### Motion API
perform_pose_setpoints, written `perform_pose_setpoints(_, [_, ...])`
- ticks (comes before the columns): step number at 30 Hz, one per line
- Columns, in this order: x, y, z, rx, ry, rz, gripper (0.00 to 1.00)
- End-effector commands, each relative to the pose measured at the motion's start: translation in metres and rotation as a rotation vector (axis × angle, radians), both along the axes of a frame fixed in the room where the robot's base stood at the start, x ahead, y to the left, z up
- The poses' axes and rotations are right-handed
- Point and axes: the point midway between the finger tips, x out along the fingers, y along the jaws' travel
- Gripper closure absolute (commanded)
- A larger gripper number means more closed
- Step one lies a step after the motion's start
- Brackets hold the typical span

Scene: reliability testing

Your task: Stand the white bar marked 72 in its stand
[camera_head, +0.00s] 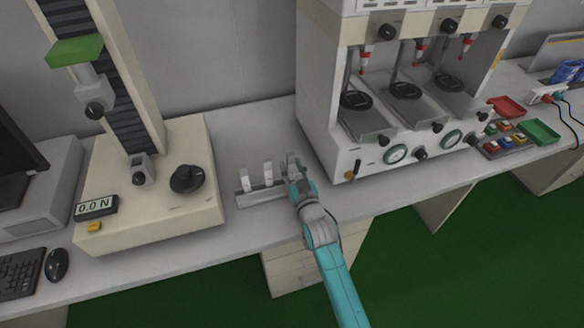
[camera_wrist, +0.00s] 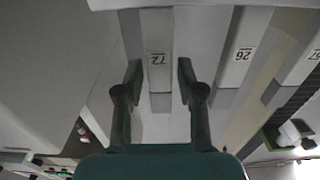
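The white bar marked 72 (camera_wrist: 158,35) shows in the wrist view, with its number upside down and a grey lower part. My gripper (camera_wrist: 160,82) has one finger on each side of this bar, with a narrow gap visible on both sides. In the head view my gripper (camera_head: 294,168) is at the right end of the grey stand (camera_head: 262,200) and hides most of the bar there. The bar looks upright and in line with the other bars. I cannot tell how its foot sits in the stand.
Two other white bars (camera_head: 247,182) (camera_head: 268,174) stand upright in the stand to the left. A cream test machine (camera_head: 150,225) is left of the stand. A three-station machine (camera_head: 320,110) is close on the right. The bench front edge runs just below the stand.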

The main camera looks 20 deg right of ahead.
Motion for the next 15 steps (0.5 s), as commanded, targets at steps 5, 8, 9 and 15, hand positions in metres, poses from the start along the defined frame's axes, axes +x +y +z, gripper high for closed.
perform_pose_setpoints(5, [-0.003, 0.0, -0.019, 0.002, 0.035, 0.0, 0.47])
perform_pose_setpoints(8, [-0.003, 0.0, -0.019, 0.002, 0.035, 0.0, 0.47])
perform_pose_setpoints(9, [-0.003, 0.0, -0.019, 0.002, 0.035, 0.0, 0.47])
perform_pose_setpoints(15, [-0.017, 0.0, -0.019, 0.002, 0.034, 0.0, 0.47])
